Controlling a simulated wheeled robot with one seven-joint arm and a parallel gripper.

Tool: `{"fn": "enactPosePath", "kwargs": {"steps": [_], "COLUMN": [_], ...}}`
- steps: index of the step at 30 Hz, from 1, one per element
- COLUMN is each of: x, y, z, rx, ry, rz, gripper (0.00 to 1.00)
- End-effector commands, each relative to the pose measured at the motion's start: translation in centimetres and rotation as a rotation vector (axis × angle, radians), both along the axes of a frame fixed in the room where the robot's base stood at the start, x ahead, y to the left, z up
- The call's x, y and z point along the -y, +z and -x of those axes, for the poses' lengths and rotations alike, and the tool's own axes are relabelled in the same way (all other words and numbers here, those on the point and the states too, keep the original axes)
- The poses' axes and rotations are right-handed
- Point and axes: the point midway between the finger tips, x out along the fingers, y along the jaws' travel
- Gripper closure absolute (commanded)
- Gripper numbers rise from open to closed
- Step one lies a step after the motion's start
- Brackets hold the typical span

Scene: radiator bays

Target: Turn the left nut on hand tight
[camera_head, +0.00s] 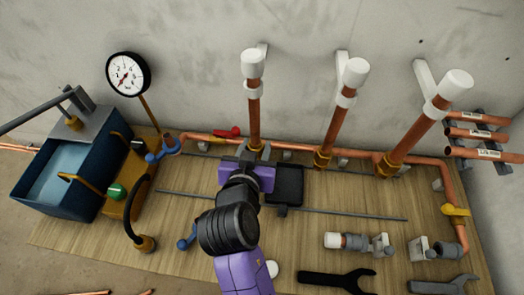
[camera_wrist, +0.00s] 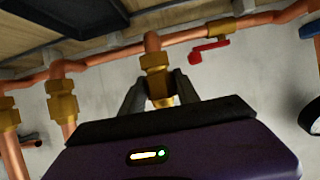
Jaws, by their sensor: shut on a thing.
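The left nut (camera_wrist: 160,88) is a brass hex nut on the left copper riser, seen between my fingers in the wrist view. A brass fitting (camera_wrist: 153,62) joins it to the copper pipe run. My gripper (camera_wrist: 159,82) is shut on the nut, with one dark finger on each side. In the head view my gripper (camera_head: 254,150) is at the foot of the left riser (camera_head: 254,112), and the purple wrist covers part of the joint. The riser stands upright with a white cap. The thread and any gap at the joint cannot be made out.
Two more risers with brass nuts (camera_head: 322,158) (camera_head: 388,165) stand to the right. A red valve handle (camera_head: 228,132) is close on the left. A black tray (camera_head: 289,184) lies just right of my wrist. Wrenches (camera_head: 338,280) lie at the bench front.

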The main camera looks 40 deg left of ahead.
Motion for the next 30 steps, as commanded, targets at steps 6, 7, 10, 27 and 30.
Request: {"fn": "enactPosePath", "kwargs": {"steps": [6, 7, 10, 27, 30], "x": [0.06, 0.07, 0.06, -0.08, -0.1], "y": [-0.07, -0.06, -0.07, -0.22, -0.21], "z": [-0.01, -0.02, -0.01, 0.02, 0.01], "rx": [-0.001, -0.001, -0.001, 0.0, 0.0], "ry": [-0.02, -0.02, -0.02, -0.178, -0.214], "rz": [0.001, 0.001, 0.001, 0.0, 0.002], "gripper": [0.85, 0.85, 0.85, 0.85, 0.85]}}
